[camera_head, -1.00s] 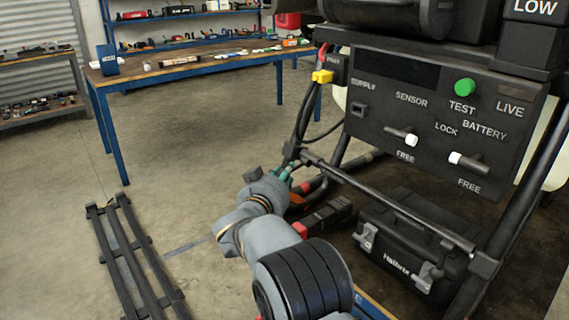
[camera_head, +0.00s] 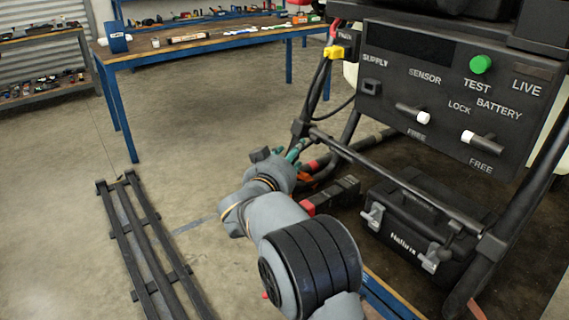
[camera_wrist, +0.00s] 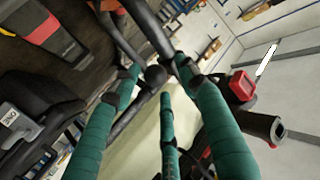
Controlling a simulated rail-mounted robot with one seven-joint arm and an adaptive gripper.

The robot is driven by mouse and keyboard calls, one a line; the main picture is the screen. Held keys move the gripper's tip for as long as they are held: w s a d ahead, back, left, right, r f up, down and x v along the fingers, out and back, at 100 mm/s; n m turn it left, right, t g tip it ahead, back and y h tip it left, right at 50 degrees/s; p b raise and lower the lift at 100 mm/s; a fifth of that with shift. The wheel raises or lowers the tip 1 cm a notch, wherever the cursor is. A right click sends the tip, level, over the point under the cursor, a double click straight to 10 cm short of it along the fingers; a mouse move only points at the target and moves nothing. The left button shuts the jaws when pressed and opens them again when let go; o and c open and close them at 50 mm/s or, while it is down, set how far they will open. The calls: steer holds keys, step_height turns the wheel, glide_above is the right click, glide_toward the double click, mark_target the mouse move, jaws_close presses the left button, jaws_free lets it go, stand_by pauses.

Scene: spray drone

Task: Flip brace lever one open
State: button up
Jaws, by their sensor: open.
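A dark brace bar (camera_head: 395,182) crosses the front of the black frame, below the control panel. My gripper (camera_head: 297,152), with green fingers, is close to the bar's left end. In the wrist view, a black ball-ended lever (camera_wrist: 155,75) lies between the tips of my open green fingers (camera_wrist: 160,86). It looks like a brace lever; its number cannot be read. I cannot tell whether any finger touches it. In the head view the lever is too small or hidden to make out.
The panel (camera_head: 440,105) has two white-tipped levers and a green button (camera_head: 481,64). A black case (camera_head: 415,220) with silver latches stands under the bar. A black rack (camera_head: 150,245) lies on the floor at left. A workbench (camera_head: 210,48) stands behind; the floor between is clear.

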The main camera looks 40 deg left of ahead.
steer(key=v, duration=1)
steer(key=shift+s+d, duration=0.2)
steer(key=shift+s, duration=0.1)
